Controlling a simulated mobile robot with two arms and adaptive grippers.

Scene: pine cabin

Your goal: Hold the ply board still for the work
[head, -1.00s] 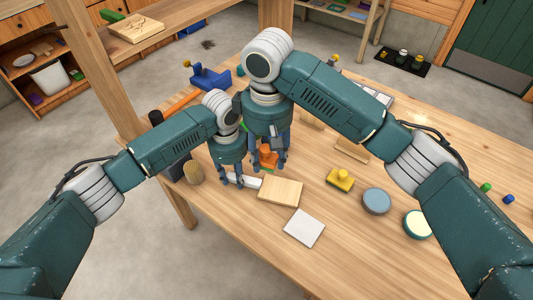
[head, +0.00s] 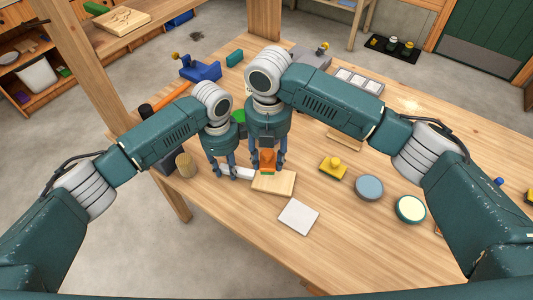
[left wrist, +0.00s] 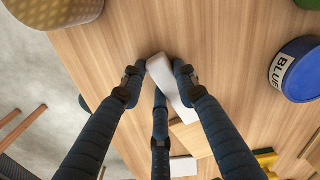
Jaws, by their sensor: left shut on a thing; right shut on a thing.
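The ply board (head: 286,184), a pale wooden rectangle, lies flat near the front left edge of the bench. It also shows, partly covered, in the left wrist view (left wrist: 193,138). My left gripper (head: 234,174) is low at the board's left end, shut on a white bar (head: 238,171). In the left wrist view the bar (left wrist: 167,78) lies between the fingertips and reaches to the board. My right gripper (head: 267,166) is shut on an orange block (head: 267,158) with a green underside, over the board's far left part. I cannot tell if the block touches the board.
A white square (head: 298,216) lies in front of the board. A yellow knobbed block (head: 333,168), a blue-topped tin (head: 369,187) and a cream-topped tin (head: 411,209) stand to the right. A tan cylinder (head: 186,165) is left; a blue vise (head: 200,70) is behind.

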